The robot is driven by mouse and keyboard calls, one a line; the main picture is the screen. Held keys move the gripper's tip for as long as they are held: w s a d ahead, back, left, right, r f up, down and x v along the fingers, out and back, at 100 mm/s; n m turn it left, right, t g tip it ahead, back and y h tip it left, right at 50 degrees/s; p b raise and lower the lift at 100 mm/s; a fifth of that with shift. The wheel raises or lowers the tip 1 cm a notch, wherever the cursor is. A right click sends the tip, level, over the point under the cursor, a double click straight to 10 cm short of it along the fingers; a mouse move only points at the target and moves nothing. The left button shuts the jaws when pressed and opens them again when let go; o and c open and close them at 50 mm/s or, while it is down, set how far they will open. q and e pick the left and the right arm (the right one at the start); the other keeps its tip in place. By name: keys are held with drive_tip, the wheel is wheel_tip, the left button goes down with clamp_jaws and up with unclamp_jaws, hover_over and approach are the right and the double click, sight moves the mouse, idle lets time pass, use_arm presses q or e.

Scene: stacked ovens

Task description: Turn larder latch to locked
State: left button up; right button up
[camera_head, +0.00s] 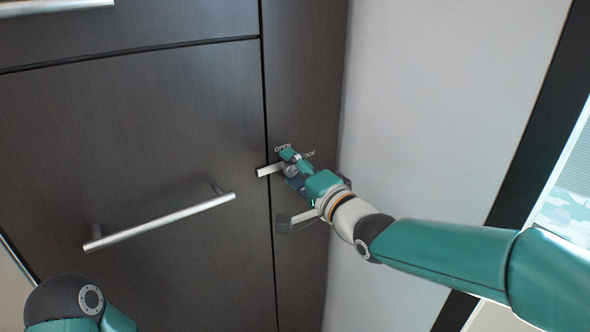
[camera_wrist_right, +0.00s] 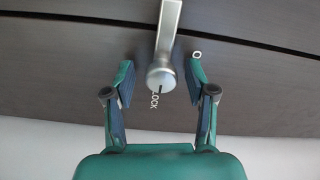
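The larder latch is a silver lever (camera_head: 268,170) on the dark narrow panel, with "OPEN" and "LOCK" printed near its pivot. It points left across the seam to the door. In the right wrist view, the latch (camera_wrist_right: 168,28) runs up from its round pivot, with "LOCK" just below the pivot. My right gripper (camera_head: 291,169) is at the pivot; in the right wrist view the gripper (camera_wrist_right: 161,82) is open, one finger on each side of the pivot with gaps visible. The head view partly hides the pivot behind the gripper. My left gripper is out of view.
A dark door (camera_head: 140,130) with a long silver bar handle (camera_head: 160,222) is left of the latch. A pale wall (camera_head: 435,100) stands right of the panel. A dark-framed opening is at the far right.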

drive_tip(key=v, duration=1.2)
drive_tip(key=d+f+m+g+h+p, duration=0.2)
drive_tip(key=f+g+p, duration=0.1)
drive_tip(key=f, duration=0.9)
drive_tip(key=d+f+m+g+h+p, duration=0.1)
drive_tip(key=d+f+g+h+p, duration=0.2)
drive_tip(key=f, duration=0.9)
drive_tip(key=s+f+n+g+p, duration=0.1)
drive_tip(key=s+f+n+g, duration=0.3)
drive_tip(key=s+f, duration=0.4)
drive_tip(key=s+f+n+g+h+p, duration=0.1)
drive_tip(key=s+f+n+g, duration=0.3)
drive_tip(key=s+f, duration=0.5)
drive_tip(key=s+n+p, duration=0.1)
drive_tip(key=s, duration=0.4)
drive_tip(key=shift+s+d+f+n, duration=0.2)
drive_tip(key=shift+d+f+n, duration=0.05)
drive_tip(key=shift+d+n, duration=0.15)
